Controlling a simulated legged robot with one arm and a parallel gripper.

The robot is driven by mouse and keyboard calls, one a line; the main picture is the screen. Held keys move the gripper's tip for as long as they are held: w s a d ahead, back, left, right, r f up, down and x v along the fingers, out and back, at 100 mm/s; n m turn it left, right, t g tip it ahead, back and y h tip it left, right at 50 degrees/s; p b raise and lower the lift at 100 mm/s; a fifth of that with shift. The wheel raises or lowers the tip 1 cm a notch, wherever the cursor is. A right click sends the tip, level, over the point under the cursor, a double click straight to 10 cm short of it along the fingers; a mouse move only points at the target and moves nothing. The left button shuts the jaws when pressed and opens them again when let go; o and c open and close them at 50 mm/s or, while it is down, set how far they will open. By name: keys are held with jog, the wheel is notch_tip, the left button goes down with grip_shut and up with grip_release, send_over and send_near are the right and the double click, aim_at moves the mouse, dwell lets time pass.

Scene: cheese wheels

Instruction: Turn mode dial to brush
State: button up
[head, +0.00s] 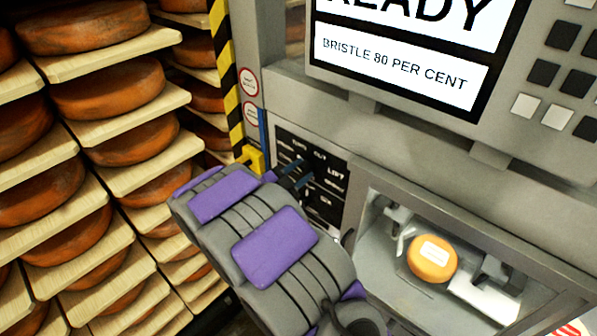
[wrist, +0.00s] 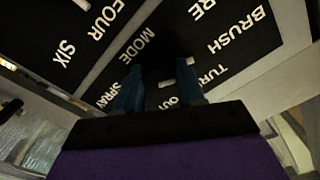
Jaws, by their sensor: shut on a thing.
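The black control panel (head: 331,203) with white labels is left of the machine's open bay in the head view. My gripper (head: 298,177) reaches it, and its fingers hide much of the dial there. In the wrist view, my gripper's two blue fingers (wrist: 160,88) are on either side of the dark mode dial (wrist: 162,62), shut on it. The MODE label (wrist: 133,49) is left of the dial, SPRAY is lower left, and BRUSH (wrist: 245,27) is upper right. Small white marks show by the dial; its exact pointing direction is hard to tell.
A screen (head: 405,62) reads READY and BRISTLE 80 PER CENT. An orange cheese wheel (head: 432,258) sits in the bay right of the panel. Shelves of cheese wheels (head: 100,95) fill the left. A yellow-black striped post (head: 229,80) stands between shelves and machine.

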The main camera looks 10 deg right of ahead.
jog(key=o, duration=1)
jog(key=shift+a, duration=0.1)
jog(key=b+v, duration=0.1)
jog(key=v, duration=1.6)
jog(key=shift+a+b, duration=0.15)
jog(key=shift+b, duration=0.25)
